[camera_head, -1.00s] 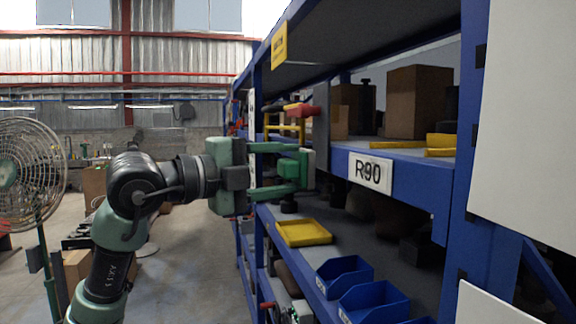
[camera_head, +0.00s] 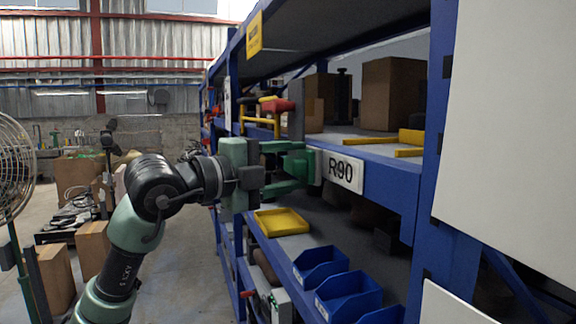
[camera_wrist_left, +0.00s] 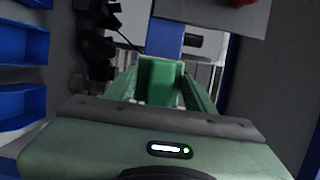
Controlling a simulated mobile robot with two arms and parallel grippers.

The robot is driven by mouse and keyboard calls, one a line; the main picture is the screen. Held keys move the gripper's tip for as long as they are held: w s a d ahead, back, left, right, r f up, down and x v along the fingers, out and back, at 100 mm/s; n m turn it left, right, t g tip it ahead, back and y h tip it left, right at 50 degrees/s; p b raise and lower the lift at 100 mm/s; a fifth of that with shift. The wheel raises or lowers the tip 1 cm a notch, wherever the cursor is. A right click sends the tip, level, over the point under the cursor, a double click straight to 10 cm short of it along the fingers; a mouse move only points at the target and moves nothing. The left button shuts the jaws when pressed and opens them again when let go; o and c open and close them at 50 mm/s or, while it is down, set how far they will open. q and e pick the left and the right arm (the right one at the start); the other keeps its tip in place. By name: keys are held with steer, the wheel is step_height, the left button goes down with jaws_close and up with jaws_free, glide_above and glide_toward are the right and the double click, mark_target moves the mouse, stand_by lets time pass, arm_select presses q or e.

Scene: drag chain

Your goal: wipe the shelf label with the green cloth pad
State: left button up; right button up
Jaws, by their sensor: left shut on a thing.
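The shelf label (camera_head: 343,170) is a white plate reading "R90" on the blue shelf edge. My left gripper (camera_head: 292,166) reaches in from the left and is shut on the green cloth pad (camera_head: 303,164). The pad is at the label's left end and appears to overlap it slightly; I cannot tell whether it touches. In the left wrist view the green pad (camera_wrist_left: 160,80) sits between the finger tips of the left gripper (camera_wrist_left: 160,92). My right gripper is not in view.
Above the label, the shelf holds cardboard boxes (camera_head: 392,92) and yellow pieces (camera_head: 410,138). Below are a yellow tray (camera_head: 281,222) and blue bins (camera_head: 347,294). A blue upright (camera_head: 428,170) stands right of the label.

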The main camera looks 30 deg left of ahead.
arm_select(q)
steer(key=shift+w+d+p, duration=0.4)
steer(key=shift+w+d, duration=0.25)
stand_by(0.6)
